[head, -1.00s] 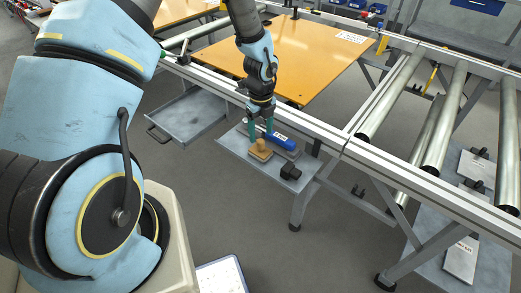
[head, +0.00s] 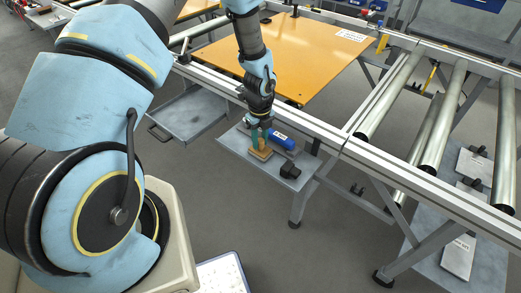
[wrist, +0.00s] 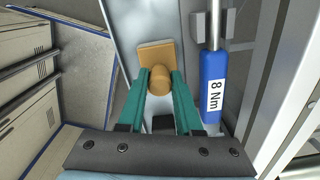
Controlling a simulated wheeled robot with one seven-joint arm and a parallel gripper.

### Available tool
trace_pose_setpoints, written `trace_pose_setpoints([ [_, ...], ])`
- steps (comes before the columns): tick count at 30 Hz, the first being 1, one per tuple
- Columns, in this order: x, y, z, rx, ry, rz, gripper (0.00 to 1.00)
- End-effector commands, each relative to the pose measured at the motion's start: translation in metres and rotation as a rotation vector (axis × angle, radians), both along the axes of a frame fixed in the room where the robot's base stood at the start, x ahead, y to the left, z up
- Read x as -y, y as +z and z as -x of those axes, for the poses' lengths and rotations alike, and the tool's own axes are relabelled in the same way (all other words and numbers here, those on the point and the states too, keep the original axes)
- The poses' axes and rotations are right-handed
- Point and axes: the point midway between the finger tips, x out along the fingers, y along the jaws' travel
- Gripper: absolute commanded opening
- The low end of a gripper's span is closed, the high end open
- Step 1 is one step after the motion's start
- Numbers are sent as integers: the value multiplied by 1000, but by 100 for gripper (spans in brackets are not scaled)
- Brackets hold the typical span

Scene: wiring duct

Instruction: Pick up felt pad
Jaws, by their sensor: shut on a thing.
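The felt pad (head: 259,154) is a tan square base with a rounded wooden knob. It is on the grey shelf (head: 232,145) below the rail. In the wrist view the pad's base (wrist: 156,52) lies just beyond the fingertips, and its knob is between the two green fingers. My gripper (head: 261,140) points down over the pad and is shut on the knob; it also shows in the wrist view (wrist: 160,82). I cannot tell any gap between the pad and the shelf.
A blue tool marked 8 Nm (wrist: 213,90) lies close to the right of the pad; the head view also shows it (head: 281,141). A black part (head: 290,170) sits at the shelf's right end. The rail (head: 300,119) runs just behind and above.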

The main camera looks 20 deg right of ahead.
Motion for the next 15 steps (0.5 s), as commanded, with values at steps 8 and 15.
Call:
trace_pose_setpoints([
  [8, 0, 0, 0, 0, 0, 0, 0],
  [15, 0, 0, 0, 0, 0, 0, 0],
])
